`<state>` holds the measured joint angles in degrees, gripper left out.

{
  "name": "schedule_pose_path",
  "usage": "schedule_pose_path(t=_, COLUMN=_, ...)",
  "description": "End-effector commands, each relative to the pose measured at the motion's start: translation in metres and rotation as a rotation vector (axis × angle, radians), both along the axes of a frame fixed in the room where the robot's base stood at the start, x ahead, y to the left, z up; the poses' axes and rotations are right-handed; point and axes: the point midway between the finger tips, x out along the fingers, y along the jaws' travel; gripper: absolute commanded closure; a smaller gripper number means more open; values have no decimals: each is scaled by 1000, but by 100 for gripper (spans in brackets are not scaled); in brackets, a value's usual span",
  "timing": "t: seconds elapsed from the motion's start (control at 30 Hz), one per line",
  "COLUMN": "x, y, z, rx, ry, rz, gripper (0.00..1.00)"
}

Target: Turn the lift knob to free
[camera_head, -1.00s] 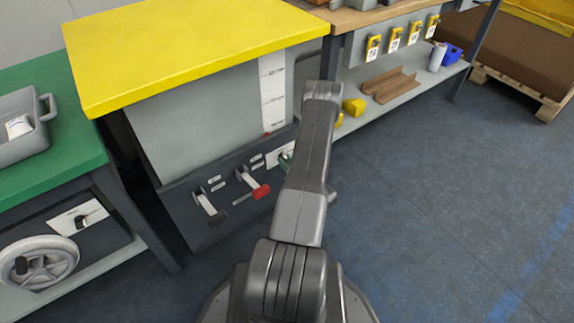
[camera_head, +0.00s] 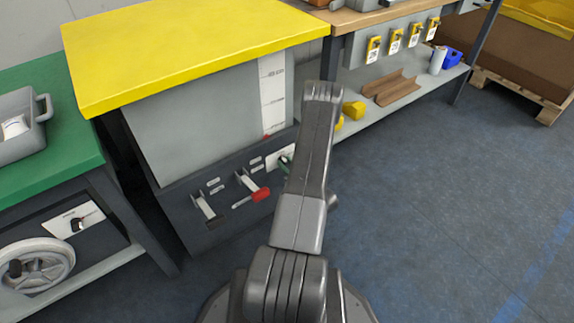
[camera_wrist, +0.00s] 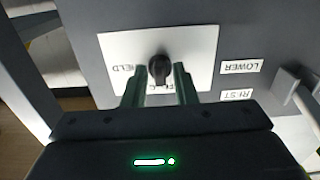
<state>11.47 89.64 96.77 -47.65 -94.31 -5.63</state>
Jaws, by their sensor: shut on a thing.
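The lift knob (camera_wrist: 160,68) is a small black knob on a white plate (camera_wrist: 200,45) in the wrist view. The plate has a word ending in "ELD" at its left and another word below the knob, partly hidden by my fingers. My gripper (camera_wrist: 159,74) has its green-lit fingers on both sides of the knob and is shut on it. The knob's exact pointing direction is hard to tell. In the head view my arm hides the knob, and only part of its white plate (camera_head: 273,161) shows on the dark panel under the yellow-topped lift table (camera_head: 190,45).
Upside-down LOWER (camera_wrist: 241,66) and REST (camera_wrist: 236,95) labels show in the wrist view. A green bench (camera_head: 70,130) with a handwheel (camera_head: 38,265) is at left. Floor at right is clear.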

Motion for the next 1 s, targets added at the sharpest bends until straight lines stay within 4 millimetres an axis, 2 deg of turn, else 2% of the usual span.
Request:
schedule_pose_path(t=0.07, x=0, y=0, z=0, rx=-1, ry=1, rz=-1, gripper=67)
schedule_pose_path(t=0.47, x=-6, y=-5, z=0, rx=0, ry=2, rz=-1, gripper=67)
schedule_pose_path(t=1.0, x=-80, y=-60, z=1, rx=1, ry=3, rz=-6, gripper=67)
